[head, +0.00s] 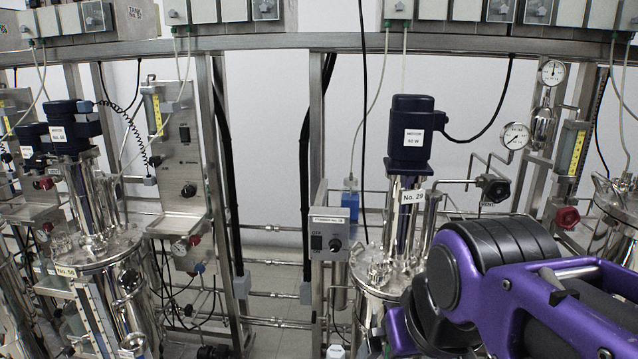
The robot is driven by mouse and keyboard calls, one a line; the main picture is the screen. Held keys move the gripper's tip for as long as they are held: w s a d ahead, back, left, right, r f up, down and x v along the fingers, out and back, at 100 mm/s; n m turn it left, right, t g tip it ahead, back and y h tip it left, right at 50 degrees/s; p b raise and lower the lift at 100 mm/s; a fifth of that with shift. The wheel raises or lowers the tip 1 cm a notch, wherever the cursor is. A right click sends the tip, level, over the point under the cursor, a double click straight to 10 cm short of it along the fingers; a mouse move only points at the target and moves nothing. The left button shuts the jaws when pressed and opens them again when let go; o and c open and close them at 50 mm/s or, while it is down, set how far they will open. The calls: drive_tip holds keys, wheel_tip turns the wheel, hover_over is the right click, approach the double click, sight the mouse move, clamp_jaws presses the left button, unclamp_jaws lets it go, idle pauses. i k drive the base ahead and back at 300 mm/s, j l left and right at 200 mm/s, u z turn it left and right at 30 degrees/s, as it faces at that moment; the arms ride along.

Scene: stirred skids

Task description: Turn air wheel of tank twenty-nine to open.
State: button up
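Tank twenty-nine (375,270) is a steel vessel right of centre in the head view, with a "No. 29" label (412,197) under its dark blue motor (412,130). To its right, a panel carries a yellow flow tube (572,152) and a red handwheel (567,217). A black knob (497,190) sits on the pipe between tank and panel. No wheel is readably marked as air, so I cannot tell which it is. My purple arm covers the tank's right side and the area below the red handwheel. My gripper's fingers do not show.
A grey switch box (328,235) with a knob stands left of the tank. Another tank (100,250) and its panel, with red and blue knobs, stand at the left. Pressure gauges (515,136) and thin hoses hang at the right. Steel posts frame the skids.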

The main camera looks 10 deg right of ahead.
sight(562, 214)
drive_tip(key=z, duration=1.4)
drive_tip(key=i+l+u, duration=0.1)
drive_tip(key=l, duration=0.15)
drive_tip(key=i+l+u, duration=0.15)
drive_tip(key=l, duration=0.15)
drive_tip(key=l+u, duration=0.1)
drive_tip(key=l, duration=0.2)
drive_tip(key=i, duration=0.05)
